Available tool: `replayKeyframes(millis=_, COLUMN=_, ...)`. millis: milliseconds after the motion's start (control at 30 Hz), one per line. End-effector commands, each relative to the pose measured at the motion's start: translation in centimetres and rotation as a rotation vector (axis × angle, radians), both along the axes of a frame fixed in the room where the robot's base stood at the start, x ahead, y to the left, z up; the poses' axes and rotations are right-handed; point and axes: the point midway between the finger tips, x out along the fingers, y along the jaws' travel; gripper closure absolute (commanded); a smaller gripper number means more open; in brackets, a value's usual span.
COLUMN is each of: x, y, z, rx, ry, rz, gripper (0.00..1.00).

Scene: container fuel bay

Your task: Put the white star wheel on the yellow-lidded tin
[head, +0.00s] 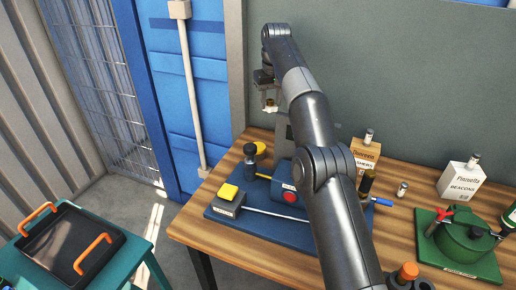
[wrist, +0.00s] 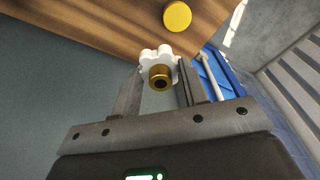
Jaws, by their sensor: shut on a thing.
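The white star wheel (wrist: 148,56) with a brass hub is held between the two fingers of my gripper (wrist: 158,78), which is shut on it. In the head view my gripper (head: 269,97) is raised above the back left of the table, with the small wheel (head: 270,106) at its tips. The yellow-lidded tin (wrist: 177,17) stands on the wood near the table edge, apart from the wheel. In the head view its yellow top (head: 261,147) shows below my gripper, partly hidden behind a grey upright.
A blue board (head: 250,228) carries a blue cylinder and a grey box with a yellow button (head: 229,191). Two labelled boxes (head: 365,152) (head: 461,181) and a green device (head: 466,243) stand at the right. A black tray (head: 70,247) sits on a teal stand at the left.

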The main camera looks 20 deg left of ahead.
Motion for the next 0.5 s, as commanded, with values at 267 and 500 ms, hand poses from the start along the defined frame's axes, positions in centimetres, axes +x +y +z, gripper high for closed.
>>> replayKeyframes(millis=267, x=-2.1, y=3.6, z=-0.7, rx=-0.001, ry=0.001, rz=0.024, gripper=0.82)
replayKeyframes(millis=500, x=-2.0, y=3.5, z=-2.1, rx=-0.001, ry=0.001, rz=0.024, gripper=0.82)
